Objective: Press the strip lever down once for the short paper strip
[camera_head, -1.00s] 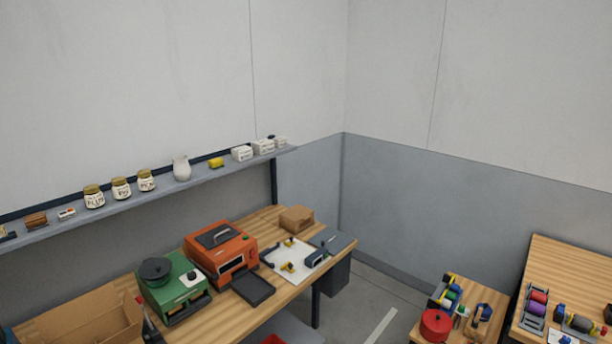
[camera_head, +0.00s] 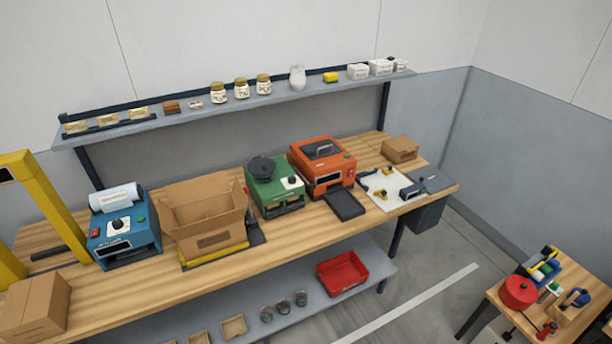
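Neither of my grippers is in view. Several machines stand on a long wooden workbench (camera_head: 285,232). A blue machine (camera_head: 125,241) with a white roll (camera_head: 117,198) on top stands at the left. A green machine (camera_head: 274,191) with a round black top stands near the middle. An orange machine (camera_head: 322,167) with a dark handle on top and a dark tray in front stands right of it. I cannot make out for certain which part is the strip lever. I see no paper strip that I can identify.
An open carton (camera_head: 205,217) stands between the blue and green machines. A yellow frame (camera_head: 52,205) rises at the left, by a closed box (camera_head: 36,305). A white board (camera_head: 393,188) with small tools lies at the right. A red bin (camera_head: 341,272) sits on the lower shelf. Floor is clear in front.

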